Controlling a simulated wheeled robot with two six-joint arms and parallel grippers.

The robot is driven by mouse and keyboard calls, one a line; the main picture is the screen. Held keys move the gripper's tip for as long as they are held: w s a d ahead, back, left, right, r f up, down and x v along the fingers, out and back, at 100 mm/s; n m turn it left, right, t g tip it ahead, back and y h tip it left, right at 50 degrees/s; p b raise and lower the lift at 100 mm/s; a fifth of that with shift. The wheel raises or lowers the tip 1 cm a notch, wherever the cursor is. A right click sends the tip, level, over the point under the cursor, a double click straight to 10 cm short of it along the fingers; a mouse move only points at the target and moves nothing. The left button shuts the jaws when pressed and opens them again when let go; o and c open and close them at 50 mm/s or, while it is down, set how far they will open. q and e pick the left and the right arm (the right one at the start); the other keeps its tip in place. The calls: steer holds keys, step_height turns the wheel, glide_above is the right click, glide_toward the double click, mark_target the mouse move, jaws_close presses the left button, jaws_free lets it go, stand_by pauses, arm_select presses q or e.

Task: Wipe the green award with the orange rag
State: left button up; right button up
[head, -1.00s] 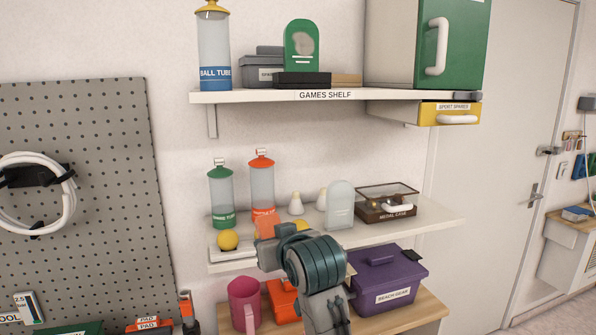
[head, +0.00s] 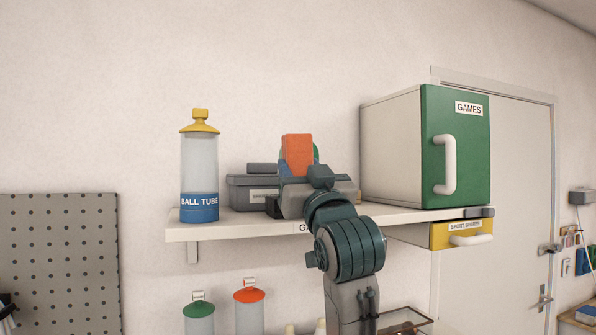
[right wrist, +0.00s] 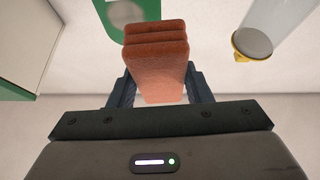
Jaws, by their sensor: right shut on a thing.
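My right gripper (head: 297,180) is shut on the orange rag (head: 297,152), a folded block standing up from the fingers. In the right wrist view the rag (right wrist: 157,55) shows between the two dark fingers. The green award (head: 316,152) is on the upper shelf, mostly hidden behind the rag and gripper in the head view. In the right wrist view the award (right wrist: 112,12) shows a greyish smudge on its face, beside the rag. Whether the rag touches it, I cannot tell. My left gripper is in neither view.
On the shelf (head: 200,228), a ball tube (head: 198,170) with yellow lid stands left and a grey box (head: 245,192) sits behind my arm. A green-doored games cabinet (head: 455,150) stands right. A yellow drawer (head: 455,234) hangs below it. Bottle tops show lower down.

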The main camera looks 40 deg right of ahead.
steer(key=shift+w+d+r, duration=0.1)
steer(key=shift+w+d, duration=0.2)
steer(key=shift+w, duration=0.5)
steer(key=w, duration=0.2)
steer(key=shift+w+d, duration=0.3)
steer(key=shift+d, duration=0.05)
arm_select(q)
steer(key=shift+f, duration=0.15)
arm_select(e)
steer(key=shift+w+d, duration=0.1)
steer(key=shift+w, duration=0.25)
steer(key=shift+w+d, duration=0.15)
steer(key=shift+w, duration=0.35)
steer(key=shift+w+d, duration=0.15)
steer(key=shift+w, duration=0.35)
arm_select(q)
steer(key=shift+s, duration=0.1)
arm_select(e)
steer(key=shift+d, duration=0.1)
